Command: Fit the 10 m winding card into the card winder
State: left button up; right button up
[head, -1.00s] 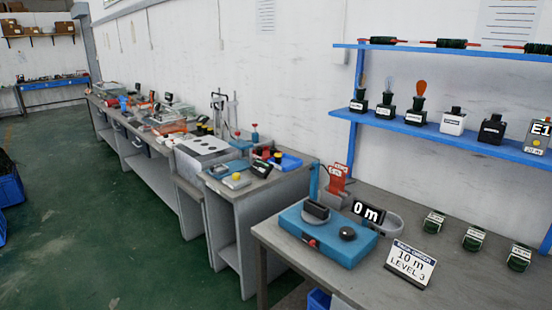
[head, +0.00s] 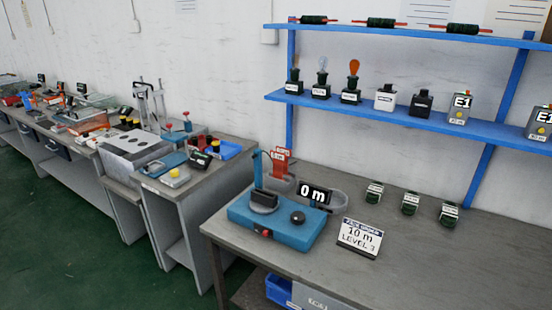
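The card winder (head: 285,230) is a blue box on the grey bench, with a dark upright block (head: 264,200) on its left part and a dark round knob (head: 298,217) on its right. A display (head: 314,194) by it reads "0 m". Red cards (head: 280,163) stand upright behind the winder; their print is too small to read, so I cannot tell which is the 10 m winding card. A white sign (head: 359,238) right of the winder reads "10 m LEVEL 3". Neither of my grippers is in view.
Small green-and-white items (head: 410,204) stand in a row at the back of the bench (head: 440,270). A blue shelf (head: 400,113) above holds lamps, bottles and boxes marked E1. The bench's right front is clear. Another crowded bench (head: 185,185) stands left.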

aim_at(262, 202)
jog(key=l+u, duration=0.25)
jog(key=l, duration=0.65)
jog(key=l+u, duration=0.25)
jog(key=l, duration=0.65)
